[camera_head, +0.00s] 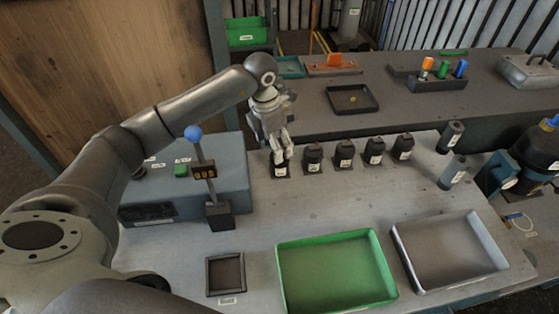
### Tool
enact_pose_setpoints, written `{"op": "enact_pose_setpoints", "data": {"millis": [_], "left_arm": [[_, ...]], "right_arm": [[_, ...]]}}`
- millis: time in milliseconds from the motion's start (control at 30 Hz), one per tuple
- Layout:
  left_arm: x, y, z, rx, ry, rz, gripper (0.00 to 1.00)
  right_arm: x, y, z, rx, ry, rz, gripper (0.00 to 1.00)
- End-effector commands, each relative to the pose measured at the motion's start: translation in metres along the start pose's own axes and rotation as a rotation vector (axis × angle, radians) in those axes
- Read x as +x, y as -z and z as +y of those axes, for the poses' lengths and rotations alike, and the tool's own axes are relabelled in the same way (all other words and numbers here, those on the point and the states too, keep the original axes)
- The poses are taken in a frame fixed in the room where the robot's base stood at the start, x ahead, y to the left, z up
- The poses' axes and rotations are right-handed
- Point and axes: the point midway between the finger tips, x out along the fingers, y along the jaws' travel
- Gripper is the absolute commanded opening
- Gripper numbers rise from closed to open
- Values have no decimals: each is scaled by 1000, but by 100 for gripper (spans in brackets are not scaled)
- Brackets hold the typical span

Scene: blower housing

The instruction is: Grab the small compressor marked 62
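Several small black compressors with white labels stand in a row on the grey workbench (260,223). The leftmost compressor (281,171) is under my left gripper (281,154), and its top is partly hidden by the fingers. The other compressors stand to its right: one (313,158), another (344,155), and further ones (374,152) up to the right end of the row (403,147). The label numbers are too small to read, so I cannot tell which is 62. My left fingers point down around the leftmost one's top; whether they grip it is unclear. My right gripper is out of view.
A blue-grey box (231,165) and a lever with a blue knob (194,134) stand left of the gripper. A green tray (335,273), a grey tray (450,250) and a small dark tray (226,273) lie in front. Two grey cylinders (452,172) (450,137) stand at the right.

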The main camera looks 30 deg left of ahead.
Motion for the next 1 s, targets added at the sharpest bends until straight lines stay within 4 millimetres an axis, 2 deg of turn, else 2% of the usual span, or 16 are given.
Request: {"op": "enact_pose_setpoints", "data": {"millis": [233, 500, 800, 1000], "left_arm": [[17, -3, -4, 0, 3, 2, 74], [53, -7, -6, -1, 1, 1, 74], [59, -8, -6, 1, -1, -1, 74], [59, -8, -5, 0, -1, -1, 48]], "right_arm": [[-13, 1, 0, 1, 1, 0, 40], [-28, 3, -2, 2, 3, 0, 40], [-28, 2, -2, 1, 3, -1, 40], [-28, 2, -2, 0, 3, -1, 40]]}}
